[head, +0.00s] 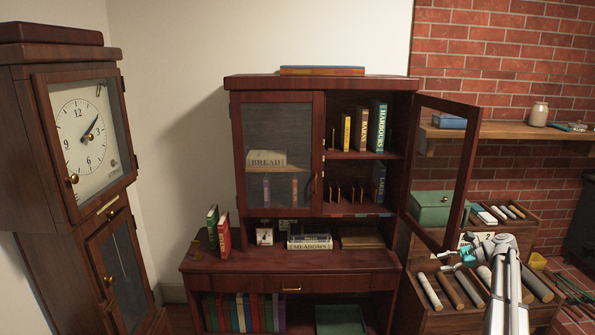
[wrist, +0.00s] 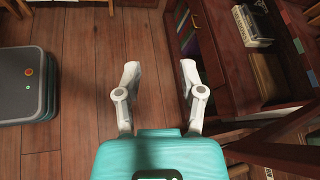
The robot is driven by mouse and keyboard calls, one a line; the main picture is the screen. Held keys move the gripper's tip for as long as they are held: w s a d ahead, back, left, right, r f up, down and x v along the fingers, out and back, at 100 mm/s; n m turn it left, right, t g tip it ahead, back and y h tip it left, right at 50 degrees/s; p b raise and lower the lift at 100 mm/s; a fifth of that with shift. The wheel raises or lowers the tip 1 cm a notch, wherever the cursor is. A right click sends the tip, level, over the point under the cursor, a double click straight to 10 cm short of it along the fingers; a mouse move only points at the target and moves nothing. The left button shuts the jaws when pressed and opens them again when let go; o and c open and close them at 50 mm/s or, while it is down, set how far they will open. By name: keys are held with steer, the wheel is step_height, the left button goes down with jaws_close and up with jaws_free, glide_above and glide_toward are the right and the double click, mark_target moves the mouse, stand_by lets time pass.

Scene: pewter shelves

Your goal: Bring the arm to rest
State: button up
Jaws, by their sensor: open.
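My gripper (wrist: 158,78) is open and empty in the wrist view, its two pale fingers spread above the wooden floor (wrist: 90,70). Nothing is between the fingers. In the head view my arm reaches up from the lower right, and my gripper (head: 468,253) is near the open glass door (head: 440,165) of the dark red bookcase (head: 282,266). The fingertips are small in that view.
The bookcase's right door stands open; its left door (head: 275,150) is shut. A tall clock (head: 85,140) stands at left. A rack of rolled items (head: 430,290) and a green box (head: 430,208) are at right. A dark unit with teal trim (wrist: 25,85) is on the floor.

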steer(key=s+a+f+n+g+h, duration=0.25)
steer(key=s+a+f+n, duration=0.2)
steer(key=a, duration=0.65)
steer(key=s+a+f+n+g+h, duration=0.1)
steer(key=s+a+f+n+h, duration=0.3)
steer(key=a, duration=0.7)
steer(key=s+a+f+n+h, duration=0.1)
steer(key=s+a+n+h, duration=0.2)
steer(key=s, duration=0.5)
steer(key=s+a+f+n+h, duration=0.1)
steer(key=s+a+n+h, duration=0.2)
steer(key=s+a+n, duration=0.3)
steer(key=shift+s+a, duration=1)
steer(key=shift+a, duration=0.3)
steer(key=shift+f, duration=0.1)
steer(key=shift+d, duration=0.1)
